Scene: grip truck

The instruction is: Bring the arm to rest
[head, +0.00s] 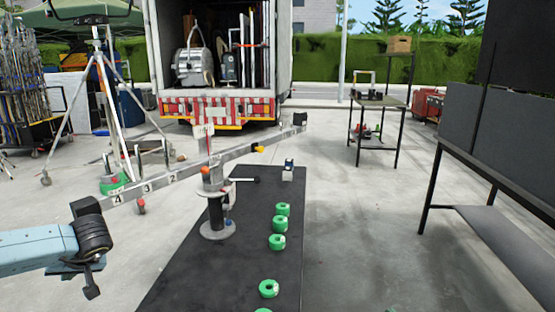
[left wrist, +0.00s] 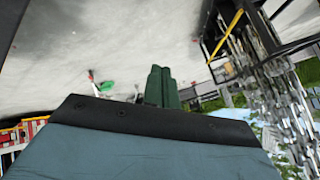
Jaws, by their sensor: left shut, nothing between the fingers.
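My left gripper (head: 86,206) is at the lower left of the head view, on my light blue arm that comes in from the left. It is held in the air, left of the black table (head: 190,268) and apart from it. In the left wrist view its two dark fingers (left wrist: 161,76) lie side by side, shut, with nothing between them. Concrete ground is behind them. My right gripper is in neither view.
A numbered bar (head: 172,178) crosses the table's left edge near my gripper. A clamp stand (head: 217,228) and several green rings (head: 278,241) stand on the table. A tripod (head: 112,115) is farther back. Concrete floor is open to the right.

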